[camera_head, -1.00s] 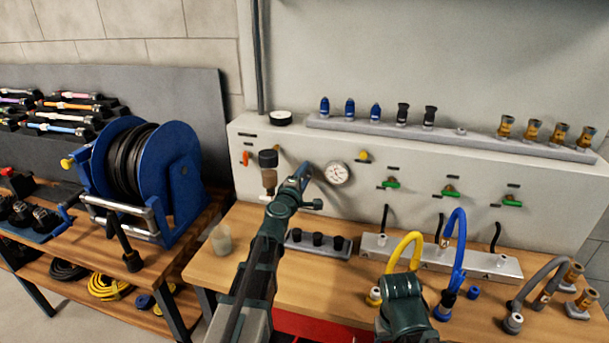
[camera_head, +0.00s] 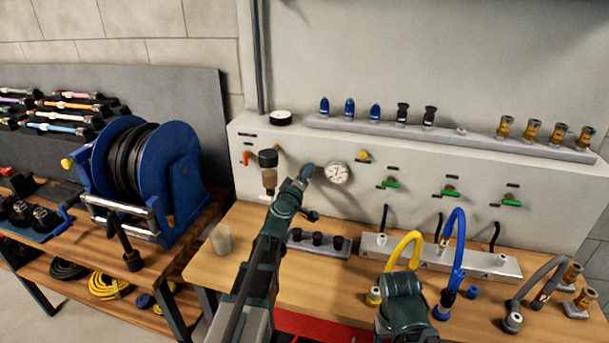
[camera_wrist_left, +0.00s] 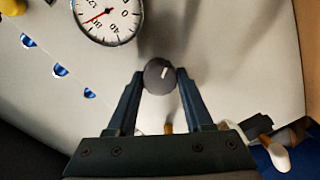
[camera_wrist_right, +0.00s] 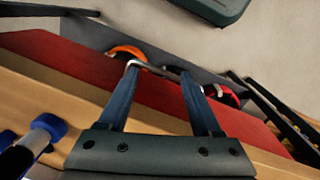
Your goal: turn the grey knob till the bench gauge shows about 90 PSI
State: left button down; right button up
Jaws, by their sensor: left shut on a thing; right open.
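The grey knob (camera_wrist_left: 159,75) is round with a white mark near its top edge. My left gripper (camera_wrist_left: 158,80) is shut on it, one finger on each side; it also shows in the head view (camera_head: 305,174), at the panel front. The bench gauge (camera_head: 337,172) is a round white dial just right of that gripper. In the left wrist view the gauge (camera_wrist_left: 108,17) is partly cut off and upside down; its red needle lies near the 80 mark. My right gripper (camera_wrist_right: 160,70) is open and empty.
A row of green-handled valves (camera_head: 391,183) is on the panel, right of the gauge. Below stand a strip of black plugs (camera_head: 318,240) and a metal manifold (camera_head: 375,244) with hoses. A red surface (camera_wrist_right: 60,65) and an orange ring (camera_wrist_right: 128,52) lie under my right gripper.

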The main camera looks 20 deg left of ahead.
dwell(0.5)
pick_arm(q)
jog(key=shift+c, duration=1.5)
grip_release()
jog(key=shift+s, duration=0.1)
